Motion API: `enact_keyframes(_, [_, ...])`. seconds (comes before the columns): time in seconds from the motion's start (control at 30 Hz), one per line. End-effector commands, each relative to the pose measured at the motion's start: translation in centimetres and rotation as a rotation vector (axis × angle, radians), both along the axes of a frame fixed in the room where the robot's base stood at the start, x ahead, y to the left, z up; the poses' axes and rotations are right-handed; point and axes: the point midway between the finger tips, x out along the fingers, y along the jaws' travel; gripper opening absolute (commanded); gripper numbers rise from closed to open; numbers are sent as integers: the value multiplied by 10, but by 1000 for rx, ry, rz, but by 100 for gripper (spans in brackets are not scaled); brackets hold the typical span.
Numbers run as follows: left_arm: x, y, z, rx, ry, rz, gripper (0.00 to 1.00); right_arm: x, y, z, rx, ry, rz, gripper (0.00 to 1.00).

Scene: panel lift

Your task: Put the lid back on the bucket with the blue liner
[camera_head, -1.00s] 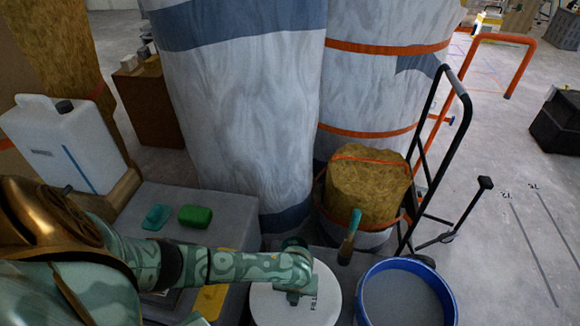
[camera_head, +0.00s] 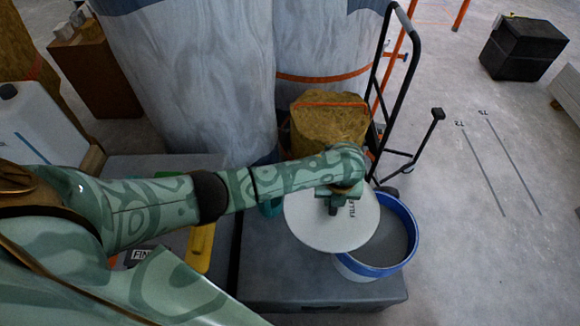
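The fingers point down and look closed on the lid's middle part, though the wrist hides the grip itself. The bucket with the blue liner (camera_head: 411,222) stands on a dark grey platform, with grey contents showing. The lid overlaps the left part of the bucket's opening and sits off-centre to the left; its right part is uncovered. I cannot tell whether lid and rim touch. My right gripper is not in view.
A black hand truck (camera_head: 387,95) stands behind the bucket, beside a yellow-brown wrapped roll (camera_head: 328,128). Large wrapped rolls (camera_head: 205,80) fill the back. A white jerrycan (camera_head: 35,130) is at the left.

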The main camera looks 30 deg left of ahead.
Motion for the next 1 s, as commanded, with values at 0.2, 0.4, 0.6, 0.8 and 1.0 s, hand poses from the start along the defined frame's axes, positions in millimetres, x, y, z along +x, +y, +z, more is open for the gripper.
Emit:
enact_keyframes(0.2, [51,-85,11,-2,3,-223,0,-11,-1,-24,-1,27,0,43])
enact_keyframes(0.4, [64,-139,16,-1,3,-533,0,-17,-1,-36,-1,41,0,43])
enact_keyframes(0.6, [54,-142,1,-1,2,-792,0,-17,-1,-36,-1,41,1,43])
enact_keyframes(0.8, [51,-133,-5,0,-2,-960,0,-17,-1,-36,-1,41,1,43])
enact_keyframes(1.0, [51,-133,-11,-1,0,-1004,0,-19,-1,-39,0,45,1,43])
